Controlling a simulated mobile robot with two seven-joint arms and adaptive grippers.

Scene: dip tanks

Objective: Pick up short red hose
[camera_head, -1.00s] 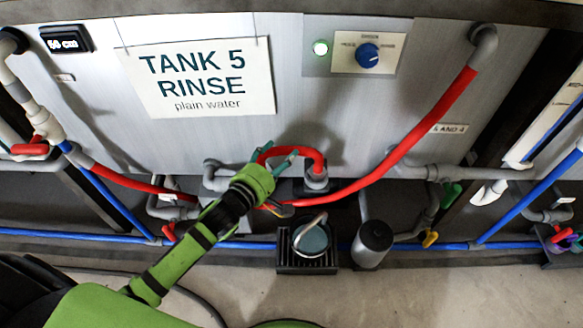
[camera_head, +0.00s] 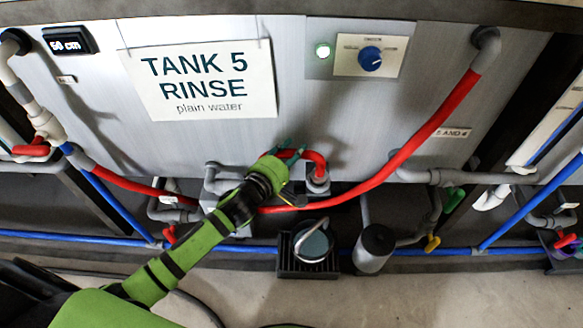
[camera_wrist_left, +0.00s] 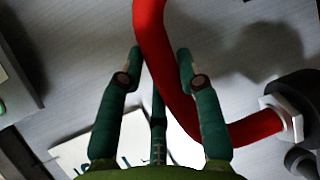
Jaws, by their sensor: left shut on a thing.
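The short red hose (camera_head: 319,164) curves up from a grey fitting at the foot of the tank 5 panel in the head view. Its other end is hidden behind my left gripper (camera_head: 289,154). My right gripper is not in view.
A long red hose (camera_head: 425,130) sags across the panel just below my left gripper. A black drain box with a round lid (camera_head: 312,243) and a grey cylinder (camera_head: 374,247) stand below. A blue pipe (camera_head: 420,249) runs along the floor. The rinse sign (camera_head: 205,82) hangs above.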

